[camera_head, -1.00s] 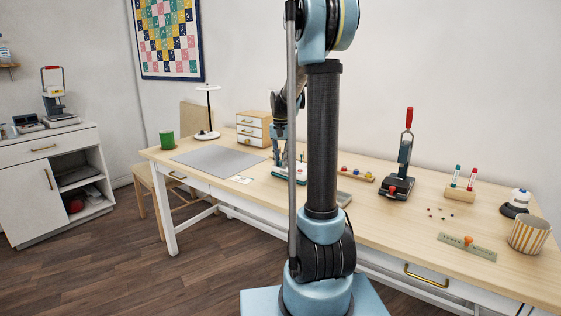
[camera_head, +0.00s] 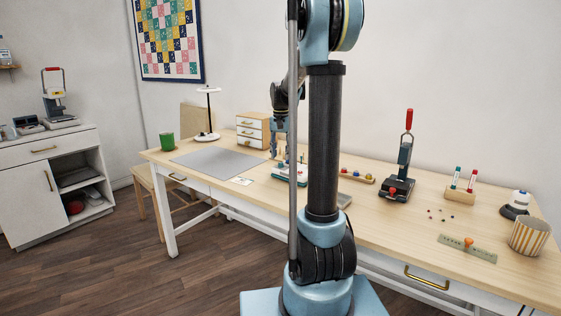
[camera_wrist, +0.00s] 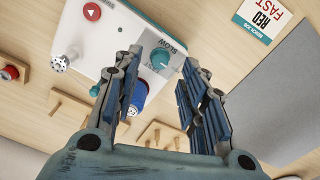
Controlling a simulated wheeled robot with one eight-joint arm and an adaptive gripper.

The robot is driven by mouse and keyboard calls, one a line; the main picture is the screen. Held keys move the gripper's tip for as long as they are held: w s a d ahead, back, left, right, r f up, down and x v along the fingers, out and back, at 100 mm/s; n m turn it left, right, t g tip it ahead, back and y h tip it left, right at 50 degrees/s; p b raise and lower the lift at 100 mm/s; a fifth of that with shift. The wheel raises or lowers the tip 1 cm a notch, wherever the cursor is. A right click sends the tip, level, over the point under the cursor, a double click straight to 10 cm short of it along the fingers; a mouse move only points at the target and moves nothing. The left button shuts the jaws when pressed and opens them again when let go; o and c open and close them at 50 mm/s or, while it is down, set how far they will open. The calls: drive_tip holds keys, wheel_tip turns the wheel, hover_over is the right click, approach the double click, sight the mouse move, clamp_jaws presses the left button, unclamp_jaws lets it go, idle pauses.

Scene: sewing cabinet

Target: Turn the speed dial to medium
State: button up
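The speed dial (camera_wrist: 160,58) is a round teal knob with a white mark, on the pale face of a white and teal machine (camera_wrist: 112,48). The word SLOW is printed beside it. My gripper (camera_wrist: 161,60) is open, with one fingertip on each side of the dial; I cannot tell whether either touches it. In the head view the machine (camera_head: 291,177) stands mid-table, partly behind my arm column, with my gripper (camera_head: 279,152) pointing down over it. The dial cannot be made out there.
A red button (camera_wrist: 92,11) and a blue spool (camera_wrist: 138,97) are near the dial. A card (camera_wrist: 262,18) reading RED FAST lies on the table beside a grey mat (camera_wrist: 285,95). A wooden peg rack (camera_wrist: 70,104) stands close to my fingers. A small drawer chest (camera_head: 250,133) stands behind the machine.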

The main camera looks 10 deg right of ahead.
wheel_tip(320, 180, up, 8)
idle(0.4)
